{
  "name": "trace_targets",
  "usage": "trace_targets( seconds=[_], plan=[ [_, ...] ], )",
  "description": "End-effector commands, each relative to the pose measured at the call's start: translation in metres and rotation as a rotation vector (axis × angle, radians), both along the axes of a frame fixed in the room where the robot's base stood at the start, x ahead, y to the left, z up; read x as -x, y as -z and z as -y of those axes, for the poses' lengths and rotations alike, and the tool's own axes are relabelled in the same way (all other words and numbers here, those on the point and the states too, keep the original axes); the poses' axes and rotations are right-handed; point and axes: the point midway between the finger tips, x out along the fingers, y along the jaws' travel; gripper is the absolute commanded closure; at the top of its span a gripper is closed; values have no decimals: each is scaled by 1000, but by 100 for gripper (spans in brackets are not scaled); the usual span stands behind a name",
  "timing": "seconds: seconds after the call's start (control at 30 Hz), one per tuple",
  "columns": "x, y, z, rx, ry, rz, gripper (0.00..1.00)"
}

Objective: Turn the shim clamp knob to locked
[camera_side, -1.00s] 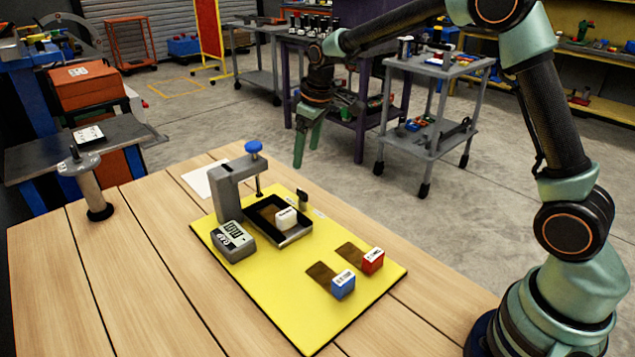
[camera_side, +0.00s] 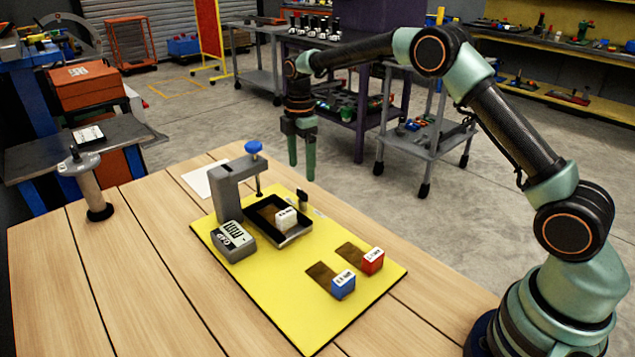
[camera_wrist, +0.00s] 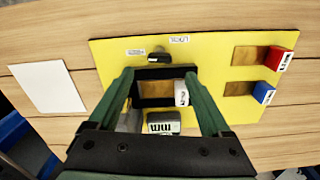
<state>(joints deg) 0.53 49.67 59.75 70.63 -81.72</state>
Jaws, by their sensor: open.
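A small black knob (camera_side: 302,198) stands at the far edge of the yellow board, just behind a black tray (camera_side: 297,236). In the wrist view the black knob (camera_wrist: 158,56) lies between two small white labels (camera_wrist: 180,40); their text is too small to read surely. My gripper (camera_side: 301,172) is open and empty, fingers pointing down, above the board's far edge and apart from the knob. In the wrist view my gripper (camera_wrist: 158,74) frames the tray, with the knob slightly beyond the fingertips. A white block (camera_side: 286,218) sits in the tray.
A grey C-shaped frame with a blue top knob (camera_side: 254,147) stands left of the tray. A grey display box (camera_side: 234,241) sits before it. A blue block (camera_side: 343,285) and a red block (camera_side: 373,261) stand on the yellow board (camera_side: 290,310). The wooden table's left side is mostly clear.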

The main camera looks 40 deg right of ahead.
Motion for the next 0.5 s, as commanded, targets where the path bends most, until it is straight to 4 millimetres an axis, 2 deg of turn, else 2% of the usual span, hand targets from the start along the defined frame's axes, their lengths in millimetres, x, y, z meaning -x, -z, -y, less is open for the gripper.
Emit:
trace_targets(
  seconds=[0.03,0.2,0.3,0.5],
  plan=[
    [1,12,0,0,0,-4,18],
    [1,42,0,0,1,-3,18],
    [1,55,0,0,1,-3,18],
    [0,70,0,0,2,-1,18]
  ],
)
